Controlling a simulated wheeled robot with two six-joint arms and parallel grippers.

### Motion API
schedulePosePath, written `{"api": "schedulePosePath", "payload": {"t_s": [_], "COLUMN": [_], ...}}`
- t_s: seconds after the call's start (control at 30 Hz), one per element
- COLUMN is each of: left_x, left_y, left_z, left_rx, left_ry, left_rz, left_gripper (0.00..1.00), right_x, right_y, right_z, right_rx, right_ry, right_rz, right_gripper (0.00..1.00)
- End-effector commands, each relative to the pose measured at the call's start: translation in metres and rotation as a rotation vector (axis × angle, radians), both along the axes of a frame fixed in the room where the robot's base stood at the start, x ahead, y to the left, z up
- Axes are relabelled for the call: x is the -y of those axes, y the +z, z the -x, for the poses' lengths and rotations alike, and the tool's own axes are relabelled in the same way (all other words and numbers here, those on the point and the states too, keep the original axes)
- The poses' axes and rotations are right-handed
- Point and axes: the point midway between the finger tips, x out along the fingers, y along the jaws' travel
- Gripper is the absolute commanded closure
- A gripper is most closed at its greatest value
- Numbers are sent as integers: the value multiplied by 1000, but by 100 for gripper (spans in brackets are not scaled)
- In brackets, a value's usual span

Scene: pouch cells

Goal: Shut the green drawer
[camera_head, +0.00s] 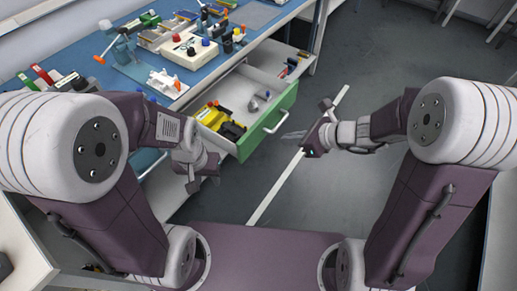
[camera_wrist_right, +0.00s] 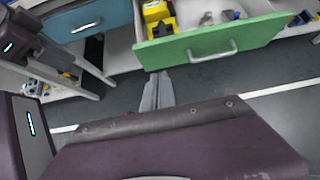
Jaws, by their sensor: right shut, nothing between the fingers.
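The green drawer (camera_head: 266,122) is pulled out from under the blue-topped workbench, with its contents showing. Its front has a pale bar handle (camera_head: 276,122). In the right wrist view the green front (camera_wrist_right: 212,44) and its handle (camera_wrist_right: 212,52) face me. My right gripper (camera_head: 286,137) is shut and empty, just to the right of the drawer front near the handle; it also shows in the right wrist view (camera_wrist_right: 158,78), below the drawer front.
Inside the drawer lie a yellow-and-black tool (camera_head: 220,121) and small grey parts. The workbench top (camera_head: 240,14) carries bottles, trays and a white device (camera_head: 188,50). A blue drawer (camera_wrist_right: 72,22) shows at the left.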

Motion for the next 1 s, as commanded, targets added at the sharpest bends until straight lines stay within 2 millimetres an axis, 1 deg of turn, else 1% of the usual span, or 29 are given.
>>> {"api": "schedulePosePath", "payload": {"t_s": [0.03,0.17,0.27,0.37,0.6,0.73,0.77,0.8,0.9,1.0], "left_x": [0,0,0,0,0,0,0,0,0,0], "left_y": [-5,-2,-6,-15,-36,-45,-41,-40,-39,-39], "left_z": [0,0,0,0,0,0,0,0,0,0], "left_rx": [1,2,2,2,1,1,1,1,1,1], "left_ry": [0,0,0,0,0,0,0,0,0,0], "left_rz": [0,0,0,0,0,0,0,0,0,0], "left_gripper": [60,60,60,60,60,60,60,60,60,60], "right_x": [1,1,-4,-15,-49,-67,-71,-77,-89,-95], "right_y": [-5,-2,-9,-22,-58,-76,-70,-69,-69,-69], "right_z": [0,0,-3,-8,-27,-37,-41,-44,-51,-55], "right_rx": [-1,1,0,-1,0,0,3,3,2,3], "right_ry": [-1,-1,1,4,5,4,5,5,3,3], "right_rz": [1,2,1,3,5,3,4,4,4,4], "right_gripper": [100,100,100,100,100,100,100,100,100,100]}}
